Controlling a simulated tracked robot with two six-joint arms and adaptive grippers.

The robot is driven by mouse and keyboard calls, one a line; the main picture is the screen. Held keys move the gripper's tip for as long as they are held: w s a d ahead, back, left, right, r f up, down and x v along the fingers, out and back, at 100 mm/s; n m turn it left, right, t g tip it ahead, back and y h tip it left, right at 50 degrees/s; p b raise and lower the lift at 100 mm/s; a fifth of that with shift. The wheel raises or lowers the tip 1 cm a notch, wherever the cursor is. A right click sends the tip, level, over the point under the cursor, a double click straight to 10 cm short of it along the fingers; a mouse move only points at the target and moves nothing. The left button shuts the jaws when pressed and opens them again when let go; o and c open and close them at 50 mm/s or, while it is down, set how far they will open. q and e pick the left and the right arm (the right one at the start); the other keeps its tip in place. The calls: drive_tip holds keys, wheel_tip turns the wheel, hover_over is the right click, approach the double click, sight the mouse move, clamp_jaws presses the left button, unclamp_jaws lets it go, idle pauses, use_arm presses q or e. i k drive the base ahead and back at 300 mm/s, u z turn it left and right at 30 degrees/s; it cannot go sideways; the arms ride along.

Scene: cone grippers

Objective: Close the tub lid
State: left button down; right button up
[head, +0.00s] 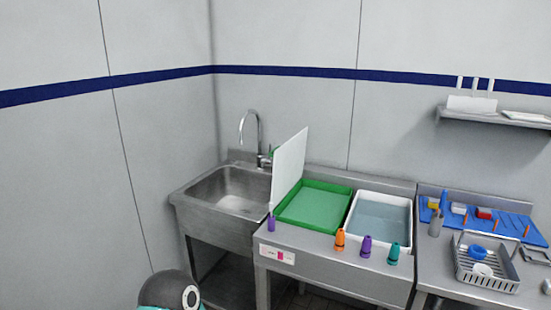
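A flat white lid panel (289,168) stands nearly upright between the sink and a shallow green tub (315,204), along the tub's left side. The green tub is uncovered, and its green inside looks empty. Whether the panel is hinged to the tub is not clear. A white tub (383,216) with a grey-blue content, perhaps water, stands open just right of the green one. Neither of my grippers is in view. A dark rounded part of mine with a white ring shows at the bottom left.
A purple cone (271,223) stands before the panel. Orange (340,240), purple (366,246) and green (393,253) cones line the counter's front edge. A steel sink (235,190) with a tap is left; a grey basket (487,264) and blue mat (500,222) are right.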

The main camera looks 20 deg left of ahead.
sight(288, 158)
drive_tip(key=u, duration=0.15)
drive_tip(key=i, duration=0.9)
drive_tip(key=z, duration=0.05)
